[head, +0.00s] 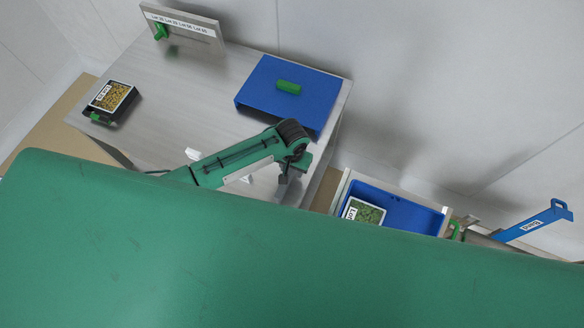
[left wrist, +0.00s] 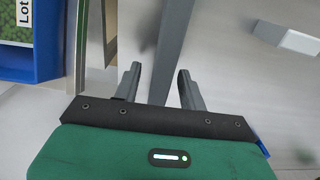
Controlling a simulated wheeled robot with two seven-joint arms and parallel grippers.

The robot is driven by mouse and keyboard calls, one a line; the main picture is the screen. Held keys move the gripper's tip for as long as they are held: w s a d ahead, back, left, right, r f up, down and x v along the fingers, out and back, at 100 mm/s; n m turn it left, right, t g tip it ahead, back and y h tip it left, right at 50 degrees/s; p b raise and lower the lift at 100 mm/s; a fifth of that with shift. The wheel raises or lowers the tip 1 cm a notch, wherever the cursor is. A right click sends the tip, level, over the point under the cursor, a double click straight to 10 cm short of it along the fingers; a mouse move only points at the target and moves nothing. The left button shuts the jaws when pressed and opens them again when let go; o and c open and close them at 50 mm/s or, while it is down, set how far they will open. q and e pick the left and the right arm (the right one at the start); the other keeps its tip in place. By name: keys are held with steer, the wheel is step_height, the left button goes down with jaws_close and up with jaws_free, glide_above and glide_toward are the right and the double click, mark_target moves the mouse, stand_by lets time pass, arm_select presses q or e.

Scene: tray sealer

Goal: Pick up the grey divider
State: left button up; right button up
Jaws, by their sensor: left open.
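The grey divider (left wrist: 172,45) shows in the left wrist view as a long, narrow grey bar running from the top edge down between my fingers. My left gripper (left wrist: 158,82) is open, with one finger on each side of the bar. I cannot tell whether either finger touches it. In the head view my left gripper (head: 287,181) points down at the table's right front part. There the divider cannot be told apart from the fingers. My right gripper is not in view.
A blue box-shaped cover (head: 262,98) with a green handle stands on the table (head: 200,110). A black tray (head: 92,112) of yellow food is at left, a sign (head: 205,32) behind. A blue bin (head: 410,215) holding a labelled green tray (head: 364,212) is right. White blocks (left wrist: 285,38) lie nearby.

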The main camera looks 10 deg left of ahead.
arm_select(q)
steer(key=shift+d+f, duration=0.1)
steer(key=shift+f, duration=0.75)
jaws_close()
steer(key=shift+r, duration=0.15)
steer(key=shift+r, duration=0.6)
step_height(320, 180, up, 18)
steer(key=r+b, duration=0.1)
steer(key=b, duration=0.1)
steer(key=s+a+r+n, duration=0.1)
steer(key=a+r+n, duration=0.1)
steer(key=a+r, duration=0.7)
steer(key=a, duration=0.3)
steer(key=shift+s, duration=0.25)
